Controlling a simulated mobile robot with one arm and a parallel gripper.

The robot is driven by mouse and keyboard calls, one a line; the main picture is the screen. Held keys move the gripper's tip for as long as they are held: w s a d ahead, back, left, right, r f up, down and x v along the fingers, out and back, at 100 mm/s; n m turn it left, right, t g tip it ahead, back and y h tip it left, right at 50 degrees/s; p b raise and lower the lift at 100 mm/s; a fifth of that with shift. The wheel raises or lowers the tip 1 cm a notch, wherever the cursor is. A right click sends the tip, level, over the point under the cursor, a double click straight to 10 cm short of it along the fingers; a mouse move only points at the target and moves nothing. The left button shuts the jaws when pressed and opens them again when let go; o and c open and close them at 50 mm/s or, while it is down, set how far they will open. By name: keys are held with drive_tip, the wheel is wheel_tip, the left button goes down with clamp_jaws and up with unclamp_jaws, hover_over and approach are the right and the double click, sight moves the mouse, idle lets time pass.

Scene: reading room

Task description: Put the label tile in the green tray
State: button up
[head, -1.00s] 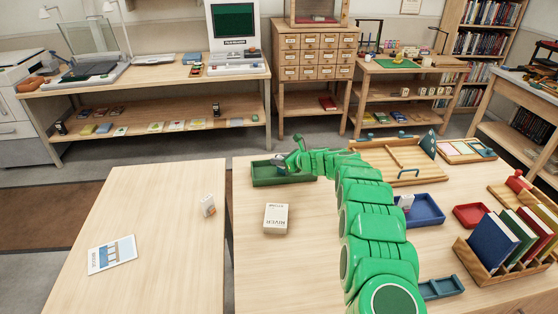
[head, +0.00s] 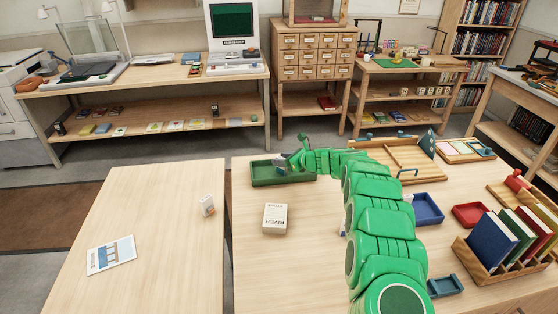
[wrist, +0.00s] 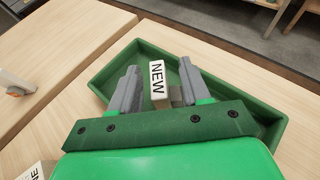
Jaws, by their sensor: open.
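My gripper (wrist: 160,80) is open, with a gap visible on the left side of the tile. Whether the tile rests flat on the tray floor is hard to tell. In the head view the green tray (head: 262,182) sits at the back left of the right table, and my gripper (head: 281,162) is over it. The tile is too small to make out there.
A blue tray (head: 428,209), a red tray (head: 470,215) and a book rack (head: 490,272) are to the right.

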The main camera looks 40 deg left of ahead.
drive_tip(key=v, duration=0.9)
drive_tip(key=shift+d, duration=0.35)
drive_tip(key=shift+r, duration=0.1)
drive_tip(key=s+d+r+n+g+h, duration=0.15)
drive_tip(key=s+d+r+n, duration=0.35)
drive_tip(key=s+d+r, duration=0.5)
drive_tip(key=s+d+r+n+g+h, duration=0.1)
drive_tip(key=s+d+r+n+h, duration=0.2)
drive_tip(key=s+d+r+n, duration=0.65)
drive_tip(key=s+d+n+h, duration=0.1)
drive_tip(key=s+d+h, duration=0.2)
drive_tip(key=s+d, duration=0.6)
drive_tip(key=s+d+f+n+h, duration=0.1)
drive_tip(key=s+d+h, duration=0.2)
drive_tip(key=s+d, duration=0.7)
drive_tip(key=s+d+n+h, duration=0.1)
drive_tip(key=s+d+h, duration=0.2)
drive_tip(key=s+d, duration=0.7)
drive_tip(key=d, duration=1.3)
drive_tip(key=shift+f+t, duration=0.35)
drive_tip(key=shift+f, duration=0.05)
